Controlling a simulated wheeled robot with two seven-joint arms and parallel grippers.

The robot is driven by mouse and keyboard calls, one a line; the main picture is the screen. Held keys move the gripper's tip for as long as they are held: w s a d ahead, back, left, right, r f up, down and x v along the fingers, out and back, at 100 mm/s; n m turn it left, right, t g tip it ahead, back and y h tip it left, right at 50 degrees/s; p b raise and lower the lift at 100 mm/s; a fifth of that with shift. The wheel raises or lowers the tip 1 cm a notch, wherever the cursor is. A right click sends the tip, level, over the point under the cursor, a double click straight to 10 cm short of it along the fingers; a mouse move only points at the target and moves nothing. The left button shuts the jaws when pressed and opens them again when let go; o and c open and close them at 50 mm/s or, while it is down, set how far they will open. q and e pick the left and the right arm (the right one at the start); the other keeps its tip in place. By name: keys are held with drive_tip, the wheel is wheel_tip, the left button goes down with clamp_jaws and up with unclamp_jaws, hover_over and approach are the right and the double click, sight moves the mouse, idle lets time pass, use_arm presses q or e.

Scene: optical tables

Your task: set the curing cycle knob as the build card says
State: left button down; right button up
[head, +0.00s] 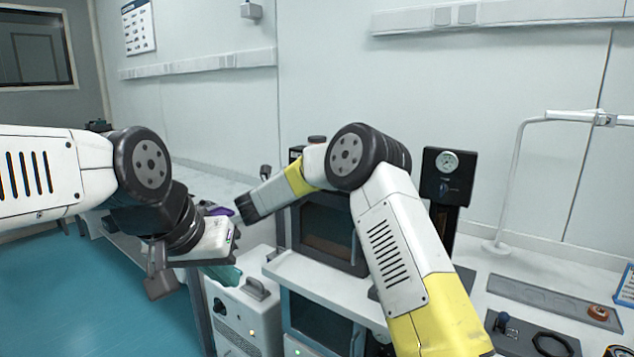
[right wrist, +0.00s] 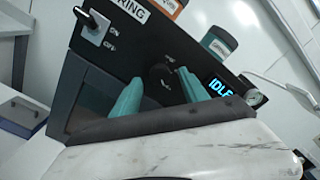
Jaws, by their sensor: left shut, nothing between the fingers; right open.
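In the right wrist view a dark control panel (right wrist: 205,70) carries a label ending in "RING", so it looks like the curing panel. A round black knob (right wrist: 160,76) sits on it; its setting is too small to read. My right gripper (right wrist: 158,92) is open, its teal fingers either side of the knob in the picture; I cannot tell whether they touch it. In the head view its dark end (head: 254,204) points left, fingers not clear. My left gripper (head: 224,274) is shut and empty, low beside the white cabinet. I can read no build card.
The panel has an on/off toggle switch (right wrist: 92,25) and a display (right wrist: 218,87) reading "IDLE". Orange and teal capped items stand above it. Dark-windowed ovens (head: 328,235) stand behind my right arm. A gauge box (head: 447,176) and a white stand (head: 498,245) are to the right.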

drive_tip(key=shift+w+d, duration=0.45)
drive_tip(key=shift+w, duration=0.15)
clamp_jaws()
